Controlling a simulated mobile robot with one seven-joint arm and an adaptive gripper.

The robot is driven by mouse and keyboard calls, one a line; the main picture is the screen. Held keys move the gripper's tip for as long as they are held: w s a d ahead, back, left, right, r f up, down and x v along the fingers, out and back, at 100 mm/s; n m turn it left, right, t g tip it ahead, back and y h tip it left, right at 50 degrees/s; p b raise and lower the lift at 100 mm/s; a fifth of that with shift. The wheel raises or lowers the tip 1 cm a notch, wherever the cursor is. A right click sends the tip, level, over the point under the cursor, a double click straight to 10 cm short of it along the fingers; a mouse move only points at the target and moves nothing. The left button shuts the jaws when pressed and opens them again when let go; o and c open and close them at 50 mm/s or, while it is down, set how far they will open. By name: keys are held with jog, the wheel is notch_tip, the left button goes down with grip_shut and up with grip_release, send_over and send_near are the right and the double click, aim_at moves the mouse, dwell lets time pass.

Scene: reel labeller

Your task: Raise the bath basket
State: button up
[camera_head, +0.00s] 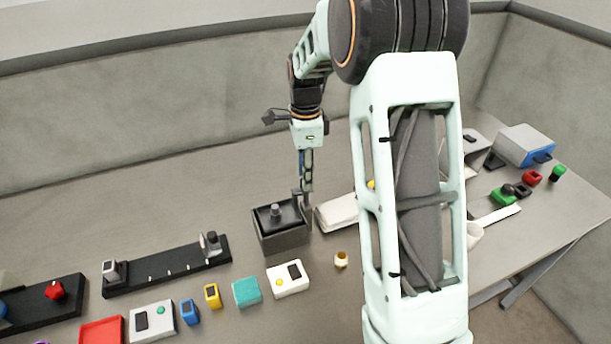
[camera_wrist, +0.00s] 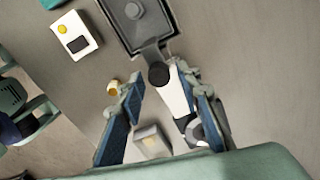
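The bath (camera_head: 281,241) is a dark grey box on the bench in the head view, with a dark basket (camera_head: 284,213) and a small grey knob in its top. In the wrist view, the basket (camera_wrist: 128,12) is at the top, and its arm-like handle ends in a black round grip (camera_wrist: 159,74). My gripper (camera_head: 304,188) points down at the bath's right rear side in the head view. In the wrist view my gripper (camera_wrist: 161,80) is open, its blue-padded fingers apart on either side of the black grip. I cannot tell whether either finger touches it.
A white box with a yellow button (camera_head: 288,279) stands in front of the bath, with a small yellow ring (camera_head: 341,260) to its right. A black rail (camera_head: 168,267) lies to the left. A pale flat piece (camera_head: 338,212) lies right of the bath. My arm hides part of the bench.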

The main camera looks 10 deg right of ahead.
jog(key=shift+f, duration=0.15)
notch_tip(320, 180, up, 12)
jog(key=shift+r, duration=0.1)
dwell(0.5)
